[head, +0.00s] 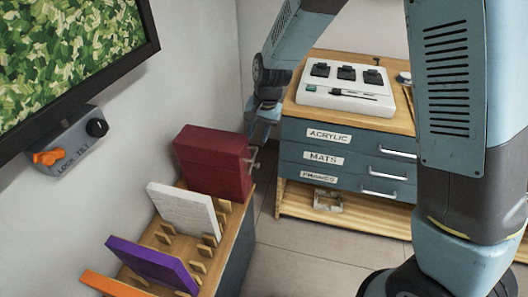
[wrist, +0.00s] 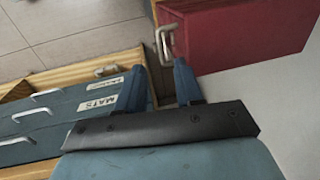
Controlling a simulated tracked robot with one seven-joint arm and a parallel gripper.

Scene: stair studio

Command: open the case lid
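A dark red box (head: 215,163), which looks like the case, stands upright at the far end of a slotted wooden rack, and its lid looks shut. A small metal handle (head: 253,160) sticks out from its right side. In the wrist view the red case (wrist: 245,35) is at the top right and the handle (wrist: 164,44) is just beyond the fingertips. My gripper (head: 259,132) is just above and beyond the handle in the head view. In the wrist view my gripper (wrist: 159,74) is open and empty, its two blue fingers apart, and it appears not to touch the handle.
The rack (head: 235,228) also holds white, purple and orange panels. A drawer cabinet (head: 340,150) with a white tray (head: 350,95) on top stands behind. A wall box with an orange knob (head: 48,157) is at left. Floor (head: 310,255) between them is clear.

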